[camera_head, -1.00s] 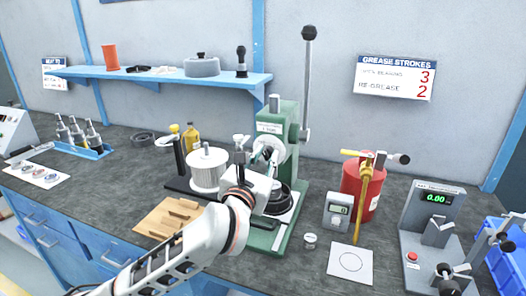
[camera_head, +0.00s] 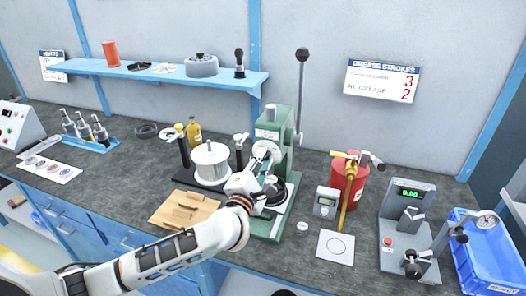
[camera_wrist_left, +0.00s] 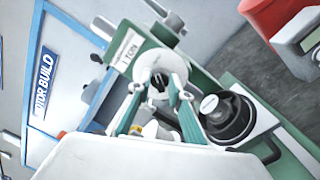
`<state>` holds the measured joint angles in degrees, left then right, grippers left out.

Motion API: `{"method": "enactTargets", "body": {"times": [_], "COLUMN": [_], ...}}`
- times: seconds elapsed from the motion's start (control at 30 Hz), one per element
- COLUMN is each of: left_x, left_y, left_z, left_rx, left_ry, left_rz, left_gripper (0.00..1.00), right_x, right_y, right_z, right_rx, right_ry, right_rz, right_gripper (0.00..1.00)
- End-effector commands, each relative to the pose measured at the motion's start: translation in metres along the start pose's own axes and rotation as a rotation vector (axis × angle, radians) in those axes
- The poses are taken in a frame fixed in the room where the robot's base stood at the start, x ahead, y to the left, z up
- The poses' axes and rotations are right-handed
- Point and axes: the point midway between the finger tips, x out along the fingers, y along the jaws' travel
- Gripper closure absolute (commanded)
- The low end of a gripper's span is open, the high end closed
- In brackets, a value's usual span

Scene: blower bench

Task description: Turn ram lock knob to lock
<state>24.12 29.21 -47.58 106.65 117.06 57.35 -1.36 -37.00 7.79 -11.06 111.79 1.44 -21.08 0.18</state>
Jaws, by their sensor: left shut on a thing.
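The green press (camera_head: 268,215) stands at the middle of the bench with its long lever up; its "1 TON" label shows in the left wrist view (camera_wrist_left: 126,52). My left gripper (camera_head: 263,172) reaches the front of the press, below its round pale face. In the left wrist view my left gripper (camera_wrist_left: 160,95) has its two fingers closed in around a small round knob (camera_wrist_left: 159,80) with a dark middle, on the press front. In the head view my gripper and wrist hide this knob. I cannot read which way the knob is turned. My right gripper is not in view.
A white-wound cylinder (camera_head: 210,165) stands left of the press, and a wooden block tray (camera_head: 184,209) lies in front of it. A black round part (camera_wrist_left: 228,118) sits at the press base. A red canister (camera_head: 347,180) and a grey meter (camera_head: 326,202) stand to the right.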

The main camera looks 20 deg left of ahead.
Motion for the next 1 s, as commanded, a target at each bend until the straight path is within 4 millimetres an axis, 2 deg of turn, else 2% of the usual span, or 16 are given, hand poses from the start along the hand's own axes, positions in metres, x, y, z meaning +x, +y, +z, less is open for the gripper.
{"method": "enactTargets", "body": {"times": [0.1, 0.2, 0.5, 0.97, 1.0], "left_x": [0.000, 0.000, 0.000, 0.000, 0.000], "left_y": [-0.001, -0.001, -0.002, -0.002, -0.002], "left_z": [0.000, -0.001, -0.001, -0.001, -0.001], "left_rx": [0.075, 0.126, 0.211, 0.223, 0.223], "left_ry": [-0.003, -0.006, -0.012, -0.013, -0.013], "left_rz": [-0.004, -0.004, -0.005, -0.005, -0.005], "left_gripper": [1.00, 1.00, 1.00, 1.00, 0.75], "right_x": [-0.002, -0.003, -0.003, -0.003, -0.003], "right_y": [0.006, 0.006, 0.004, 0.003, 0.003], "right_z": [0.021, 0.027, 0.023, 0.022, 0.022], "right_rx": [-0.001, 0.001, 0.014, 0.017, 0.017], "right_ry": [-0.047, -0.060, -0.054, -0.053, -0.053], "right_rz": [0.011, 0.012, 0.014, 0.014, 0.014], "right_gripper": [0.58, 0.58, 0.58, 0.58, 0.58]}}
